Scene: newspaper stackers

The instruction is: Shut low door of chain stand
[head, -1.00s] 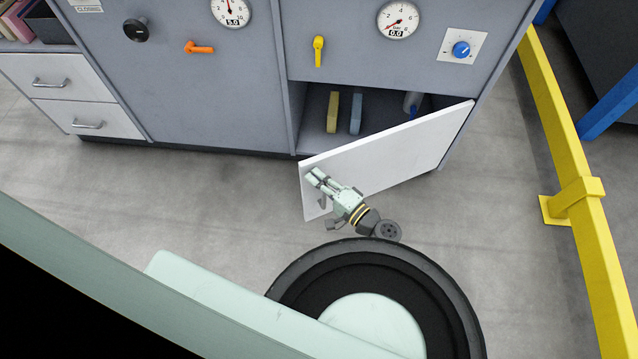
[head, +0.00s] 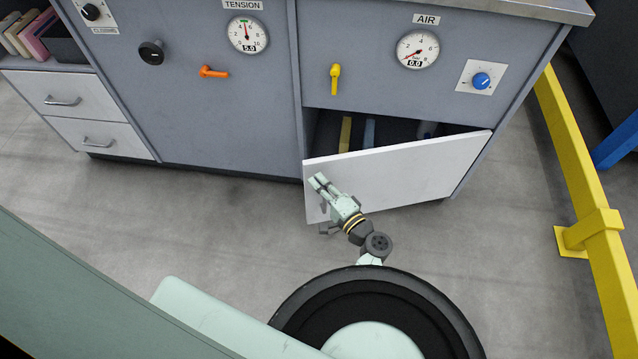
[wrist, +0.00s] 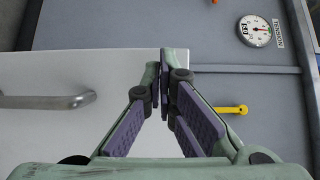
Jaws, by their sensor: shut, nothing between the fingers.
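The low door (head: 410,172) is a white panel, hinged at its right side and standing partly open in front of the dark lower compartment of the grey stand (head: 235,120). My gripper (head: 316,181) is shut and empty at the outer face of the door, close to its free left edge. In the wrist view the fingertips (wrist: 163,62) meet in front of the white door (wrist: 90,68), near its edge. A grey bar handle (wrist: 45,101) shows on the door there. I cannot tell whether the fingertips touch the door.
A yellow block (head: 345,134) and a blue block (head: 369,133) stand inside the compartment. A yellow lever (head: 335,79) and a gauge (head: 417,50) sit above it. A yellow rail (head: 577,155) runs along the right. Two drawers (head: 60,95) are at left. The floor before the stand is clear.

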